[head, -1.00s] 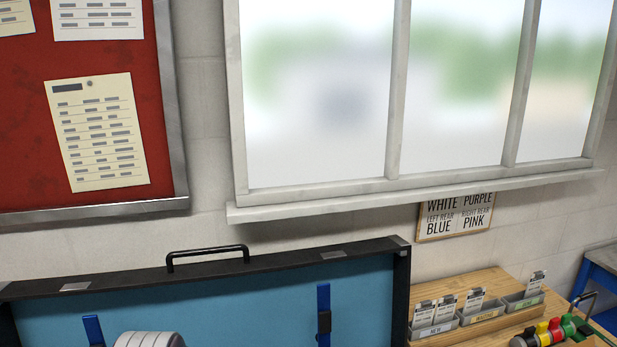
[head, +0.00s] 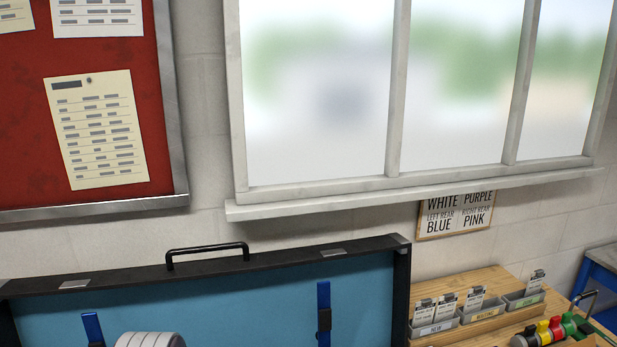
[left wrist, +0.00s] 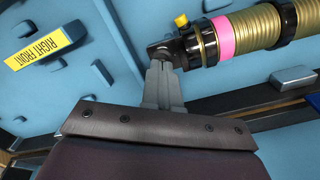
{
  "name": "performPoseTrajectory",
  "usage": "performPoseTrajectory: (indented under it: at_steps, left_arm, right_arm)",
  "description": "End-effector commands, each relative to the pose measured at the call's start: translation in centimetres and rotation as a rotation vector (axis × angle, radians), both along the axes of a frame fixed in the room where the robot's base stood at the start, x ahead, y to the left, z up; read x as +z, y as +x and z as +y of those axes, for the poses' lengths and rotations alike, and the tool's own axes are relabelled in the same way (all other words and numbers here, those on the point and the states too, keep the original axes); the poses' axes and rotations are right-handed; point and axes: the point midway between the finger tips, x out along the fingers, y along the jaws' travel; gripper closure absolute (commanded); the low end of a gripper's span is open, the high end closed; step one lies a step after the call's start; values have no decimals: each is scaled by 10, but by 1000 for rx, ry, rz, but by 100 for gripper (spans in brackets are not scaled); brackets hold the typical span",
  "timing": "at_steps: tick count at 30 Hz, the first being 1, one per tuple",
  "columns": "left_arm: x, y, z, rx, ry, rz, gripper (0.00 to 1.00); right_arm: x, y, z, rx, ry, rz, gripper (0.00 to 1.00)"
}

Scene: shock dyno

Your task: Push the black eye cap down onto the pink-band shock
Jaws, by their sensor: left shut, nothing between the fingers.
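In the left wrist view, the pink-band shock lies across the top right, with a gold coil spring (left wrist: 262,27), a pink band (left wrist: 224,38) and a yellow knob (left wrist: 181,19). The black eye cap (left wrist: 166,49) is at its left end, in line with the shock; I cannot tell how fully it is seated. My left gripper (left wrist: 162,66) is shut and empty, its fingertips right at the black cap and touching it or nearly so. The fingertips partly cover the cap's lower side. My right gripper shows in neither view.
A blue foam-lined case (head: 230,300) with a black handle stands open below the window. A yellow RIGHT FRONT label (left wrist: 43,50) is on the blue lining. Card bins (head: 480,312) stand on the wooden bench at right. A colour sign (head: 456,215) hangs behind.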

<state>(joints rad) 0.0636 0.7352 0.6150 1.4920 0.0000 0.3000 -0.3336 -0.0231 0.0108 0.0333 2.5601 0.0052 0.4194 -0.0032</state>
Motion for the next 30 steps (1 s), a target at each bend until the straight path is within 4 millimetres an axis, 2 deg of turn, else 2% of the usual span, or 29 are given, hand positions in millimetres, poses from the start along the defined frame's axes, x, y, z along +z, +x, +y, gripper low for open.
performPoseTrajectory:
  at_steps: [18,29,30]
  left_arm:
    - [68,0,0,0,0,-1,100]
    - [69,-1,0,29,0,4,100]
    - [66,-12,-1,56,-1,34,100]
  right_arm:
    - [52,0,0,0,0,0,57]
    - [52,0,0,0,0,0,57]
    - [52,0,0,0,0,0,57]
